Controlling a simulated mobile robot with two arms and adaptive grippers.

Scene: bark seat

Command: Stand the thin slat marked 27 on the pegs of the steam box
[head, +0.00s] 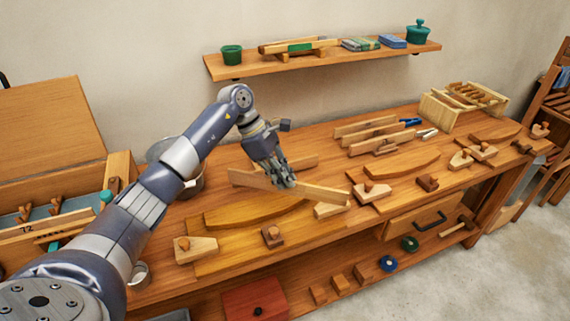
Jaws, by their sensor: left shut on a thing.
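My left gripper (283,180) reaches over the workbench from the left and is shut on a thin pale wooden slat (322,193). The slat is tilted slightly down to the right, above the bench; no number on it can be read. An open wooden box with its lid raised (45,125) stands at the far left, with brown pegs (55,204) inside; it looks like the steam box. A slat in its front (45,226) bears a mark that looks like 72. My right gripper is not in view.
The workbench holds curved boards (401,161), wooden clamps (196,249), upright slats in a rack (368,128) and a crate (437,112). A metal pot (190,183) stands behind my left arm. A shelf (320,60) hangs on the wall above.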

